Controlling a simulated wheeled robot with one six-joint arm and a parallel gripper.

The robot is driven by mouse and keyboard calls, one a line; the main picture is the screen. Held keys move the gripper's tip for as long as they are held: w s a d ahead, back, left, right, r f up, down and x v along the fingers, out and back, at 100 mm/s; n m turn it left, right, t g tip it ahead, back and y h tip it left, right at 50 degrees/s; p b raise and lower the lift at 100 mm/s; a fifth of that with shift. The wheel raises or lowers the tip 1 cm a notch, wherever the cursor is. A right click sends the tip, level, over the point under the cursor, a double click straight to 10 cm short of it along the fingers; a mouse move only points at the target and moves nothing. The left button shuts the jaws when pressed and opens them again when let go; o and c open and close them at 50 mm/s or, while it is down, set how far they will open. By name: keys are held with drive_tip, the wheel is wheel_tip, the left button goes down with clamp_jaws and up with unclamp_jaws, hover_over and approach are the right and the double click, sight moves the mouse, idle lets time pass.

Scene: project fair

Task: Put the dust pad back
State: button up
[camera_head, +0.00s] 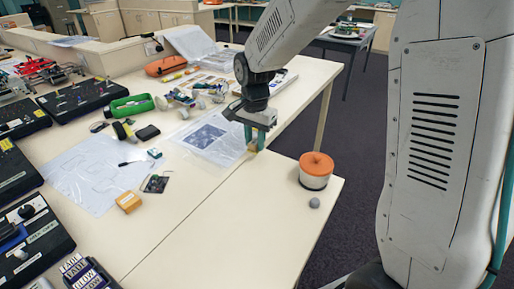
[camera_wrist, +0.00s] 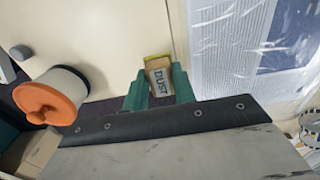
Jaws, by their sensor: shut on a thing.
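The dust pad (camera_wrist: 158,76) is a small tan block with a yellow edge and a label reading DUST. It sits between the two green fingers of my gripper (camera_wrist: 160,88), which is shut on it. In the head view my gripper (camera_head: 259,137) hangs over the table near its right edge, beside a clear plastic sheet. The pad (camera_head: 252,148) shows there only as a small tan patch under the fingers. I cannot tell whether it touches the table.
The front table surface (camera_head: 215,225) is clear.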

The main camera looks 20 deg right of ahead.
drive_tip(key=shift+w+d+f, duration=0.15)
drive_tip(key=shift+w+d, duration=0.15)
drive_tip(key=shift+d, duration=0.15)
drive_tip(key=shift+f, duration=1.65)
drive_tip(key=shift+f, duration=0.1)
drive_tip(key=o, duration=0.9)
drive_tip(key=shift+o, duration=0.2)
